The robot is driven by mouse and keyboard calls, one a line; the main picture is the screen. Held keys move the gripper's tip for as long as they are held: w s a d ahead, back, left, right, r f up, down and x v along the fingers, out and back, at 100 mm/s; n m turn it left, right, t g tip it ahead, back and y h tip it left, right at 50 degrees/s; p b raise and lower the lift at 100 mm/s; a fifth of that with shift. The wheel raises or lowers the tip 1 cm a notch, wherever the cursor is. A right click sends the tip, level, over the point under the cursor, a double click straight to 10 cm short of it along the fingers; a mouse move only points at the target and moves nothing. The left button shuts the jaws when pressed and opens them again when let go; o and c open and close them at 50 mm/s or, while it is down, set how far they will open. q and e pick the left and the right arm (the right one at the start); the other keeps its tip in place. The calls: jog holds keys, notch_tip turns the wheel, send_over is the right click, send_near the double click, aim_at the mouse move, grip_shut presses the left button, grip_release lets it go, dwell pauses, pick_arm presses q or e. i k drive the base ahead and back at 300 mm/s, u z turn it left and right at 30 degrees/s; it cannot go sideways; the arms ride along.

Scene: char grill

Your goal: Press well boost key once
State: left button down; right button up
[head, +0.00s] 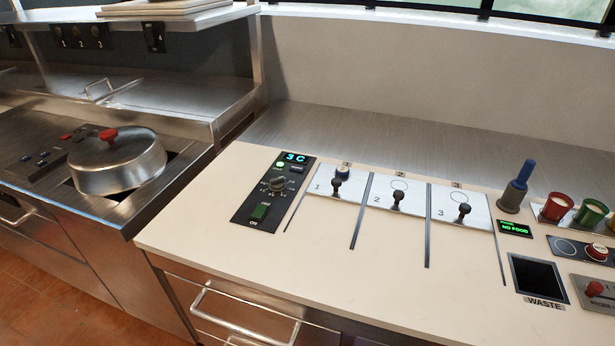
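A black control panel (242,216) is set in the pale counter, left of the lids numbered 1, 2 and 3. It has a lit display (295,157) reading "3 C", a glowing green round light or button (280,163), a small dark key (297,169) beside it, a dial knob (277,184) and a green rocker switch (260,211). The small lettering is too fine to read, so I cannot tell for sure which is the boost key. Neither of my grippers is in view.
Lids 1 (322,209), 2 (381,221) and 3 (447,236) have upright black knobs. A lidded metal pot (118,168) stands at the left. A blue-handled tool (518,185), red and green cups (590,214) and a waste opening (537,275) are at the right. The counter front is clear.

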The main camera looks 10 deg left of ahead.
aim_at(293, 168)
jog(key=z, duration=1.65)
jog(key=k, duration=0.45)
jog(key=u, duration=0.85)
